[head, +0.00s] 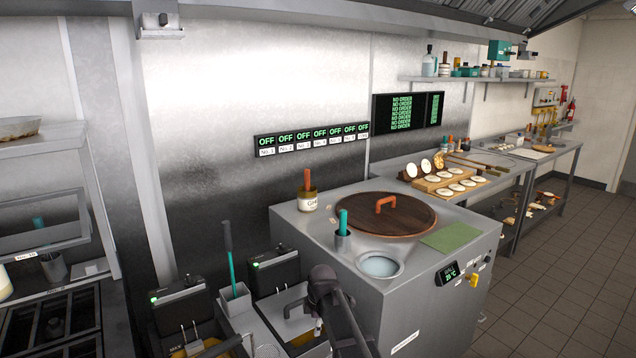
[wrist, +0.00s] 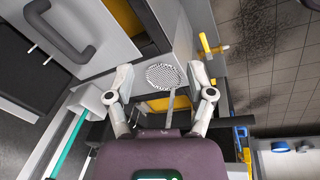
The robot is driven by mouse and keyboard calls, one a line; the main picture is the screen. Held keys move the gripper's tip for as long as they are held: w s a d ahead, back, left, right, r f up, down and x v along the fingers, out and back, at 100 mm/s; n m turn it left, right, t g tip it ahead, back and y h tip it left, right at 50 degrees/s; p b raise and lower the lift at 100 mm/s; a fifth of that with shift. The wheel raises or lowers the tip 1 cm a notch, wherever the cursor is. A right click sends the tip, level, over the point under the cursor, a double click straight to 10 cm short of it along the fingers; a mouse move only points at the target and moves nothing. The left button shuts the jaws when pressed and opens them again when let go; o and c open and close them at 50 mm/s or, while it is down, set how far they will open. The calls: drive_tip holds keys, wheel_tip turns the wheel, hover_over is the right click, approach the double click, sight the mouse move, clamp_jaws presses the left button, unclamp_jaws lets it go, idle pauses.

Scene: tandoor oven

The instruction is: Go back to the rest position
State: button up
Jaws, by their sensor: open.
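My gripper (wrist: 162,76) is open in the wrist view, its two fingers spread apart with nothing held between them. Behind the gap between the fingers shows a round mesh skimmer (wrist: 165,77) with a thin handle; I cannot tell the distance to it. In the head view my dark arm reaches in at the bottom middle, in front of the tandoor's steel body. The fingertips are not clear in the head view.
The tandoor counter (head: 455,308) carries a round wooden lid (head: 375,212), a jar (head: 308,201), a green cloth (head: 450,237) and a steel bowl (head: 379,265). Fryers with a teal-handled tool (head: 230,262) stand left of my arm. The floor (head: 560,270) at right is clear.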

drive_tip(key=s+d+m+g+h+p, duration=0.1)
drive_tip(key=s+d+m, duration=1.6)
drive_tip(key=s+m, duration=0.2)
drive_tip(key=shift+s+d+r+m+g, duration=0.4)
drive_tip(key=shift+s, duration=0.6)
